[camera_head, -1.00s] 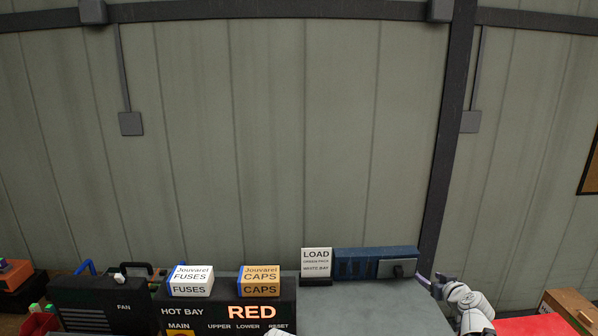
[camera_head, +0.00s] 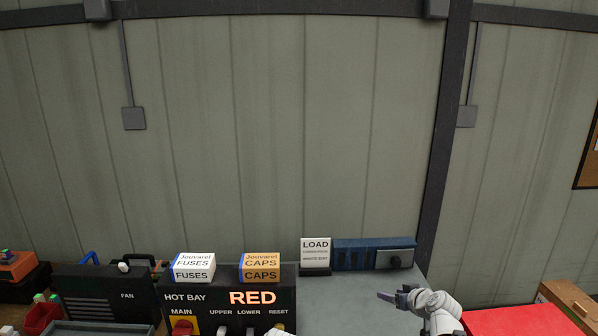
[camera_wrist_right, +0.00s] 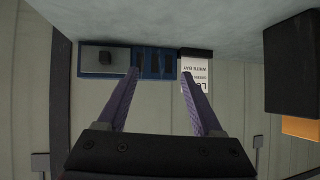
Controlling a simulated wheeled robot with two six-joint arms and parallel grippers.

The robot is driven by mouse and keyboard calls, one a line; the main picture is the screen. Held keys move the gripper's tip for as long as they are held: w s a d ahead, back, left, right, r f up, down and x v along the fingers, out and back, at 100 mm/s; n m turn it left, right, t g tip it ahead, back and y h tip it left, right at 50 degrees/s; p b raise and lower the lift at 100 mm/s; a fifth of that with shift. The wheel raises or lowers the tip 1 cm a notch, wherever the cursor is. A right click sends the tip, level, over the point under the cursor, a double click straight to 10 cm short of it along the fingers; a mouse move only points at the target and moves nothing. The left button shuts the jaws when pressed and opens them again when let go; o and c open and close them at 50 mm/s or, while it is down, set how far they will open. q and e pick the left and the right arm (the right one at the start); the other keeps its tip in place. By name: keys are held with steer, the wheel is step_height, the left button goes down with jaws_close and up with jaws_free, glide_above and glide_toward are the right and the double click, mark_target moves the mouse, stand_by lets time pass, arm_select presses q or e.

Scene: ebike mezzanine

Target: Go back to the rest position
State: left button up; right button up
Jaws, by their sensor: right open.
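My right gripper (camera_head: 392,298) is in the lower right of the head view, over the grey bench top (camera_head: 345,300), its fingers pointing left. In the right wrist view its two purple-grey fingers (camera_wrist_right: 160,72) are spread apart with nothing between them. The blue unit (camera_head: 352,254) with a grey plate stands at the back of the bench, apart from the gripper; it also shows in the wrist view (camera_wrist_right: 152,62). My left gripper is not seen.
A LOAD card (camera_head: 315,253) stands beside the blue unit. A red surface (camera_head: 515,320) lies at lower right. The bench middle looks clear.

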steer(key=s+a+f+g, duration=0.1)
steer(key=s+a+f, duration=0.1)
steer(key=a, duration=0.2)
steer(key=s+a+f+n+g+b, duration=0.1)
steer(key=s+a+f, duration=0.1)
steer(key=a+f, duration=0.1)
steer(key=s+a+f+g+y+b, duration=0.1)
steer(key=s+a+f, duration=0.1)
steer(key=a, duration=0.2)
steer(key=shift+a+f+n+g, duration=0.25)
steer(key=shift+a+n+g, duration=0.05)
steer(key=shift+g, duration=0.1)
arm_select(q)
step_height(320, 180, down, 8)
steer(key=b, duration=0.5)
steer(key=shift+b, duration=0.35)
arm_select(e)
steer(key=s+a+f+g+h, duration=0.1)
steer(key=s+a+f+g, duration=0.1)
steer(key=s, duration=0.5)
steer(key=s+a+f+g+h, duration=0.2)
steer(key=s+a+f+g, duration=0.1)
steer(key=s, duration=0.4)
steer(key=s+a+f+g+h, duration=0.2)
steer(key=s+a+f, duration=0.2)
steer(key=s, duration=0.3)
steer(key=shift+a+f, duration=0.35)
steer(key=shift+f, duration=0.3)
